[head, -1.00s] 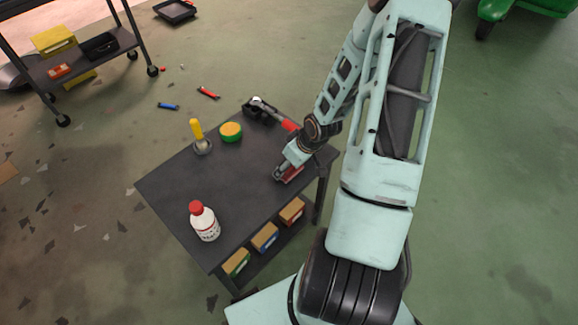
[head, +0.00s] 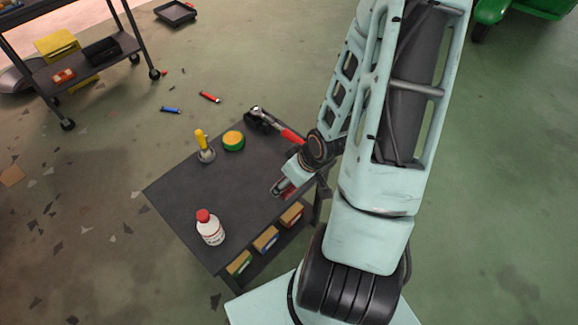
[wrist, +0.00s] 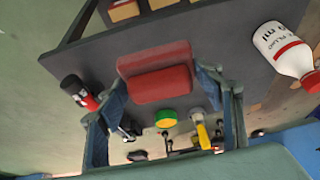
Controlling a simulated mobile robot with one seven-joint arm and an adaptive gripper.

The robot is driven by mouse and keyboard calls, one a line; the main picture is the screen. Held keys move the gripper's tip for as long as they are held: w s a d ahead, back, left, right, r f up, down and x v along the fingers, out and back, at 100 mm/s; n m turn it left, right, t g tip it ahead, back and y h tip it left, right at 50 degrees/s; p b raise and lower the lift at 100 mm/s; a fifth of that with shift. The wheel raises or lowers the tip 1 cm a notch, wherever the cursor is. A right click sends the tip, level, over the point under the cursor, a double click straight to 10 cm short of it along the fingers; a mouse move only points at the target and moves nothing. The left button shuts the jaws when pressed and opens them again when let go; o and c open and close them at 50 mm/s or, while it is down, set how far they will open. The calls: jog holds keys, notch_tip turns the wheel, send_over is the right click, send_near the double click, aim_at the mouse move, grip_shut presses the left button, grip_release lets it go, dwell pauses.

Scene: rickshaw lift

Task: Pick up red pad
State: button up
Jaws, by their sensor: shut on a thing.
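The red pad (wrist: 160,84) is a red block that sits between the two fingers of my gripper (wrist: 158,82) in the wrist view. My gripper is shut on it.
A white bottle with a red cap (head: 210,228) stands at the front left of the table. Boxes (head: 266,238) lie on the lower shelf.

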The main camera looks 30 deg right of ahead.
aim_at(286, 193)
jog(key=p, duration=0.2)
jog(key=a+r+p, duration=0.1)
jog(key=p, duration=0.1)
jog(key=shift+s+r, duration=0.15)
jog(key=shift+s, duration=0.1)
jog(key=s+p, duration=0.1)
jog(key=p, duration=0.3)
jog(key=shift+s+d+p, duration=0.15)
jog(key=shift+s+p, duration=0.1)
jog(key=shift+p, duration=0.1)
jog(key=shift+s+a+r+p, duration=0.2)
jog(key=shift+s+p, duration=0.15)
jog(key=shift+s, duration=0.15)
jog(key=shift+s+a+r+p, duration=0.1)
jog(key=shift+s+a+p, duration=0.1)
jog(key=shift+s+p, duration=0.2)
